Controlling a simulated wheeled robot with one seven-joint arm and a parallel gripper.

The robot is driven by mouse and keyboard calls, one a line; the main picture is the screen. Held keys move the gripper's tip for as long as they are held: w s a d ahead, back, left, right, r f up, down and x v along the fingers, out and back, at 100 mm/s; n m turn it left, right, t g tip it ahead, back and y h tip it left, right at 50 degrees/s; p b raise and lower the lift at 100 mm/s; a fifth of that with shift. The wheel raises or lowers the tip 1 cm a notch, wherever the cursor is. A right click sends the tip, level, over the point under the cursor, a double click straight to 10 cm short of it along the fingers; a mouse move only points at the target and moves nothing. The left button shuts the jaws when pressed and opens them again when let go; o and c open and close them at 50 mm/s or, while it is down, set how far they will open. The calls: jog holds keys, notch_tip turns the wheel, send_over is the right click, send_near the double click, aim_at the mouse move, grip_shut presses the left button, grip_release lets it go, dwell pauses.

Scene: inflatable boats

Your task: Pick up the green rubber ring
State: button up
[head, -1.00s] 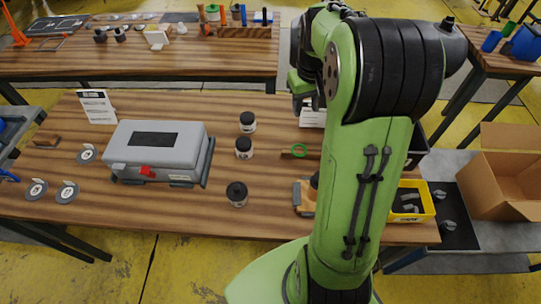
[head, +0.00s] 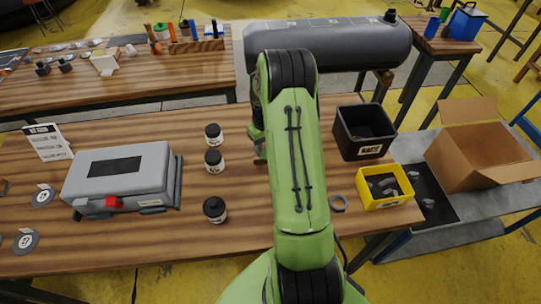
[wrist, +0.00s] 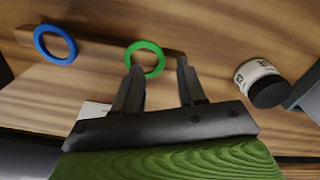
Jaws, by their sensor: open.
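The green rubber ring (wrist: 145,59) shows in the wrist view, resting at a thin brown wooden strip (wrist: 100,47) on the table. My gripper (wrist: 160,64) is open, with its two fingers pointing toward the ring. The left fingertip overlaps the ring's lower edge in the picture; the right one is to the ring's right. Nothing is held, and I cannot tell whether a finger touches the ring. In the head view my arm hides the ring, and only part of my gripper (head: 259,145) shows to the left of the arm.
A blue ring (wrist: 55,44) lies at the strip's left end. A white jar with a black lid (wrist: 262,82) is close on the right.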

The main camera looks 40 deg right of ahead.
aim_at(265, 157)
notch_tip(265, 157, down, 3)
jog(key=shift+w+f, duration=0.1)
jog(key=shift+c, duration=0.3)
jog(key=c, duration=0.7)
